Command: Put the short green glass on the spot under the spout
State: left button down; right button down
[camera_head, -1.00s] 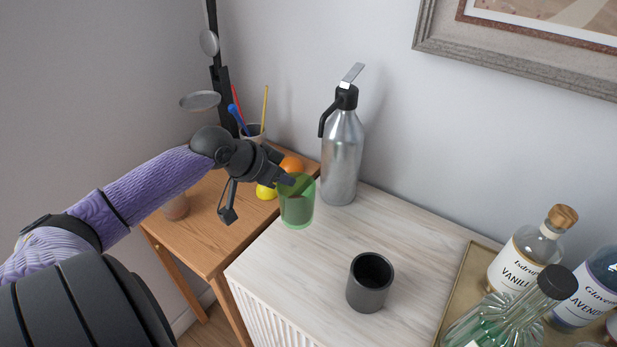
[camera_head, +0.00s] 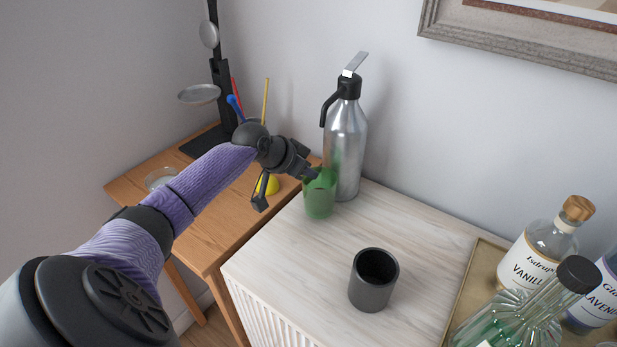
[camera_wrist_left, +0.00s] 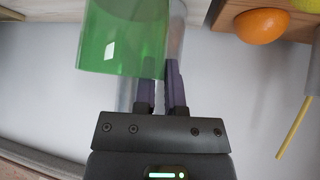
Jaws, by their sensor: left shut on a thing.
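The short green glass (camera_head: 319,199) is upright, at the left front of the silver siphon bottle (camera_head: 347,145). The black spout (camera_head: 326,108) curves out from the bottle's left side, above the glass in the picture. My left gripper (camera_head: 314,174) is shut on the glass at its rim. In the left wrist view the glass (camera_wrist_left: 125,35) is at the upper left, beside the close-set fingers (camera_wrist_left: 173,80). The glass's base is close to the white cabinet top (camera_head: 300,255); I cannot tell whether it touches. My right gripper is out of view.
A dark grey cup (camera_head: 373,282) stands at the front of the cabinet top. A tray (camera_head: 466,285) with bottles is at the right.

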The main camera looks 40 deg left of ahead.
pick_arm(q)
jog(key=shift+w+f, duration=0.2)
jog(key=shift+f, duration=0.65)
jog(key=shift+r, duration=0.15)
jog(key=c, duration=0.7)
grip_release()
jog(key=p+v, duration=0.4)
jog(key=v, duration=0.8)
jog(key=shift+p, duration=0.35)
